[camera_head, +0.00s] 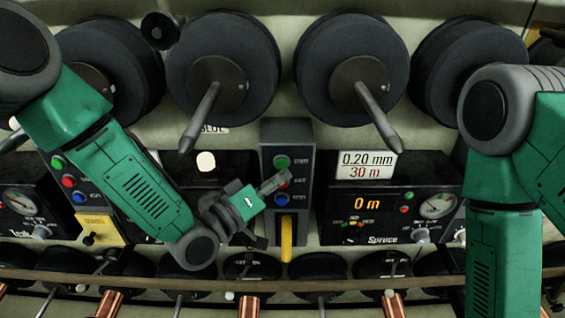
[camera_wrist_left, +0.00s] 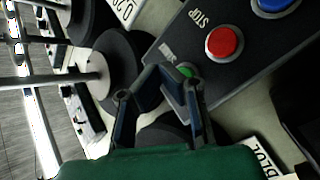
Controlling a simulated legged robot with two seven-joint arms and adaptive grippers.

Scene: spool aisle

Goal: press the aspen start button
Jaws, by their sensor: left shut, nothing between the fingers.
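A grey control box (camera_head: 299,138) in the middle of the head view carries a green button (camera_head: 281,162) at the top, a red one and a blue one (camera_head: 281,199) below. The label beside the green button appears to read START. No aspen name is legible. My left gripper (camera_head: 298,181) is shut and empty, with its fingers in front of the box at the red button's height, partly covering it. In the left wrist view, the fingertips (camera_wrist_left: 167,87) overlap the edge of the green button (camera_wrist_left: 186,71); contact cannot be told. The red button (camera_wrist_left: 223,42) is clear there.
The Spruce panel (camera_head: 390,205) with its gauge stands to the right. Large black spools (camera_head: 222,65) with protruding rods hang above. A yellow lever (camera_head: 286,238) sits below the buttons. A rail (camera_head: 330,285) crosses in front of smaller spools. My right arm is at the right.

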